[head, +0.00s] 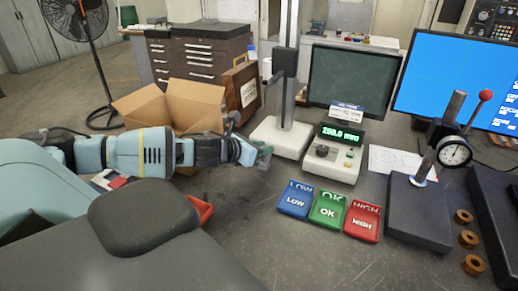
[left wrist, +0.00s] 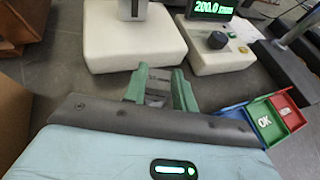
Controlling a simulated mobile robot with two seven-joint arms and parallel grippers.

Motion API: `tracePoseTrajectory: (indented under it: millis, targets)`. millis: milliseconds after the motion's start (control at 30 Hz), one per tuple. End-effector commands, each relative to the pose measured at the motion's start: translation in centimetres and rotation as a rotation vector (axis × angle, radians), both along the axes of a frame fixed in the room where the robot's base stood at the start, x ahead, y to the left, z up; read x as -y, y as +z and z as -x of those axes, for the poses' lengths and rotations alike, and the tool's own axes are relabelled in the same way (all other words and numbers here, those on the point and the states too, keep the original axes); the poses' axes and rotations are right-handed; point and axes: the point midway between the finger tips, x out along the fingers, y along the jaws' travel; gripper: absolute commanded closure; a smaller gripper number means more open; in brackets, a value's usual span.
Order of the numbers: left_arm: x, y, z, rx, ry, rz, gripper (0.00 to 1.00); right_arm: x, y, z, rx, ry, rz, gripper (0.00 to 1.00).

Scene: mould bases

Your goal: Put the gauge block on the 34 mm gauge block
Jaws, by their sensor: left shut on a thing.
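My left gripper (head: 262,155) reaches in from the left, over the bench just left of the white height-gauge base (head: 282,137). In the left wrist view its green fingers (left wrist: 160,88) are shut on a small grey metal block (left wrist: 157,96), seemingly the gauge block. Its markings are too small to read, and the fingers hide its sides. In the head view I cannot make the block out between the fingers. I cannot identify a separate 34 mm gauge block in either view. My right gripper is not in view.
A display box (head: 335,152) reading 200.0 mm stands right of the gauge base. Blue LOW (head: 295,202), green OK (head: 327,212) and red HIGH (head: 361,225) bins sit in front. A dial-gauge stand (head: 417,210) is at right, a cardboard box (head: 180,105) behind my arm.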

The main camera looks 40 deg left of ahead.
Motion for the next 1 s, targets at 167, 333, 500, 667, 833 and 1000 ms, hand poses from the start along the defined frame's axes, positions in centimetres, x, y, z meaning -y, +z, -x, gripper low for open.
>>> tracePoseTrajectory:
  millis: [167, 333, 500, 667, 833, 1000]
  targets:
    - [-0.02, -0.59, -0.02, 0.004, 0.001, -0.001, 1.00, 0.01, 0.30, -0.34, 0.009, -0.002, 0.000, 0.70]
    - [-0.01, -0.65, -0.01, 0.003, 0.000, -0.001, 1.00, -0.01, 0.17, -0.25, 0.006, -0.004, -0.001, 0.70]
    - [-0.01, -1.05, 0.01, 0.000, 0.000, 0.001, 0.70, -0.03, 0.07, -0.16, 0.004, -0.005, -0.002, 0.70]
    - [-0.01, -0.99, 0.01, 0.001, 0.000, 0.000, 0.51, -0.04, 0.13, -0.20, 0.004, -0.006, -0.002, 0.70]
    - [-0.01, -0.99, 0.01, 0.001, 0.000, 0.000, 0.51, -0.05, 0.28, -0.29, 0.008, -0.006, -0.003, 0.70]
    - [-0.01, -0.57, 0.00, 0.003, 0.001, -0.001, 0.51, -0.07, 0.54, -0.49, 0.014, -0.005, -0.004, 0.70]
